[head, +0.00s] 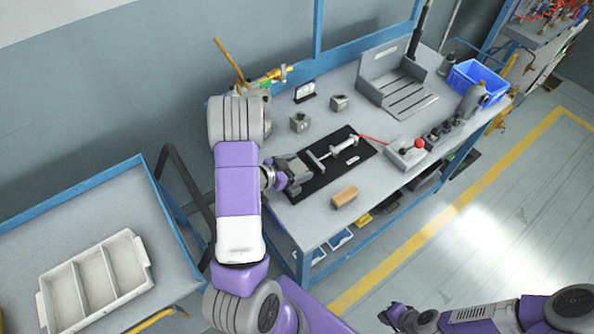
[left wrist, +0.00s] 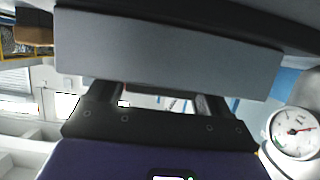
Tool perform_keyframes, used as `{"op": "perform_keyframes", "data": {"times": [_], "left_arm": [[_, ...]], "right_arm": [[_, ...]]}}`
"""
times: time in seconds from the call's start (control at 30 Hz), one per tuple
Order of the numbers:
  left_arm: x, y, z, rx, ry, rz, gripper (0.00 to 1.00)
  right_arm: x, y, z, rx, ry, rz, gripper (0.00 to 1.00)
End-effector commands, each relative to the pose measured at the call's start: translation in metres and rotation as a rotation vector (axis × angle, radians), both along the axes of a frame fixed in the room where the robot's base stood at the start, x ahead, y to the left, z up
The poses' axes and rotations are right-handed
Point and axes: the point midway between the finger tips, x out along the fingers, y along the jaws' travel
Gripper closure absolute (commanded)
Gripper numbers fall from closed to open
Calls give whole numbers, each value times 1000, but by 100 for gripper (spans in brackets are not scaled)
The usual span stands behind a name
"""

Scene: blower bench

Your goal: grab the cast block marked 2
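Two grey cast blocks stand on the bench: a nearer block (head: 299,122) and a farther block (head: 339,102). Their marks are too small to read, so I cannot tell which is 2. My left gripper (head: 308,170) is low over the black mat (head: 318,188), in front of the nearer block. In the left wrist view a wide grey piece (left wrist: 170,52) lies across the fingers and hides their tips. I cannot tell whether it is held. My right gripper (head: 388,314) is at the bottom, away from the bench; its fingers are too small to judge.
A metal-coloured tool (head: 343,148) lies on the mat; a tan block (head: 345,196) is in front. A control box with red button (head: 408,152), a grey fixture (head: 396,85) and a blue bin (head: 477,80) are farther right. A three-part white tray (head: 97,283) is at left.

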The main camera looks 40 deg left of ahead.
Motion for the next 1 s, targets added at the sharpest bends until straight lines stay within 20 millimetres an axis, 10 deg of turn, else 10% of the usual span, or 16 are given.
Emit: {"op": "perform_keyframes", "data": {"times": [0.33,0.67,1.0], "left_arm": [[0,0,0,0,0,0,75],[0,0,10,0,-4,1,76],[0,0,77,-1,-7,1,76]], "right_arm": [[0,0,0,0,0,0,100],[0,0,4,0,0,0,100],[0,0,26,0,0,0,100]]}}
